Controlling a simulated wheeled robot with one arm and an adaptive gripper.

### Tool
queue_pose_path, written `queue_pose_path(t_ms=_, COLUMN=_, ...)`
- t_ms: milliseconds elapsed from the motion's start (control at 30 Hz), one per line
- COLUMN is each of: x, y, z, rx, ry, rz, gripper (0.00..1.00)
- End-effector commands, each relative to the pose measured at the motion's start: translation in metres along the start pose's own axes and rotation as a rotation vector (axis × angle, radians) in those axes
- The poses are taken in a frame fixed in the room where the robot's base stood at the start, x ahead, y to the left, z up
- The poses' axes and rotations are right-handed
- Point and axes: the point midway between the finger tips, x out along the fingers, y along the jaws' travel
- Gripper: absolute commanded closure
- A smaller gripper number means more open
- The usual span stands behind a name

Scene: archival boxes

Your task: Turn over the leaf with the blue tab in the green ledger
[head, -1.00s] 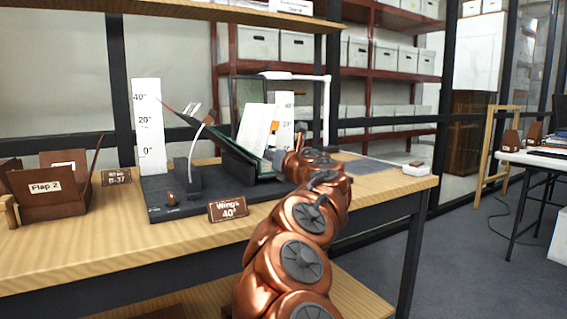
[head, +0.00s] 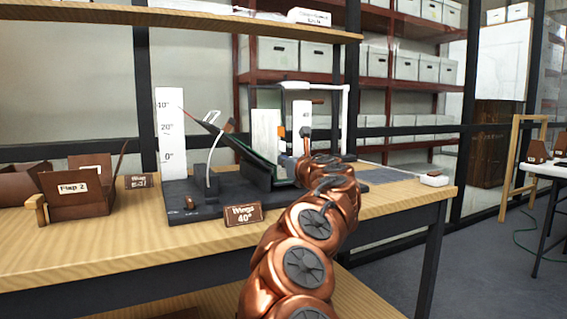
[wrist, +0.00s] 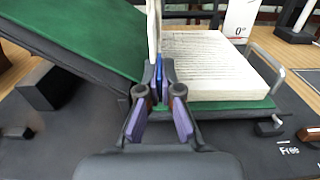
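The green ledger (wrist: 75,35) lies open on a dark cradle. In the wrist view its left side slopes up to the left. A block of written pages (wrist: 215,65) lies on the right side. One leaf (wrist: 153,25) stands nearly upright, seen edge-on, with the blue tab (wrist: 160,69) low on it. My gripper (wrist: 159,78) has its fingertips closed together around the tab. In the head view the leaf (head: 265,130) shows as a white upright sheet. My gripper (head: 300,150) is at its right, its fingers mostly hidden there.
The cradle base (head: 195,210) carries a "Wings 40°" sign (head: 243,214) at its front. A scale board (head: 170,130) stands at the left and another (head: 302,120) behind. Brown flap boxes (head: 80,195) stand at the left. A curved strap (head: 211,160) rises over the left wing.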

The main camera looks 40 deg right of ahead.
Motion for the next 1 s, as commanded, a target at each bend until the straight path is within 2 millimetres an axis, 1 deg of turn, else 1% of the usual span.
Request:
queue_pose_path(t_ms=67, x=0.000, y=0.000, z=0.000, rx=0.001, ry=0.000, rz=0.000, gripper=1.00)
queue_pose_path(t_ms=100, x=0.000, y=0.000, z=0.000, rx=0.001, ry=0.000, rz=0.000, gripper=0.95)
queue_pose_path(t_ms=200, x=0.000, y=0.000, z=0.000, rx=0.001, ry=0.000, rz=0.000, gripper=0.86)
queue_pose_path(t_ms=533, x=0.000, y=0.000, z=0.000, rx=0.001, ry=-0.001, rz=0.000, gripper=0.86)
queue_pose_path(t_ms=667, x=-0.005, y=0.000, z=0.000, rx=0.002, ry=0.000, rz=0.000, gripper=0.86)
queue_pose_path(t_ms=767, x=-0.012, y=0.001, z=0.000, rx=0.001, ry=0.001, rz=0.001, gripper=0.86)
queue_pose_path(t_ms=1000, x=-0.040, y=0.001, z=0.001, rx=-0.001, ry=0.000, rz=-0.001, gripper=0.86)
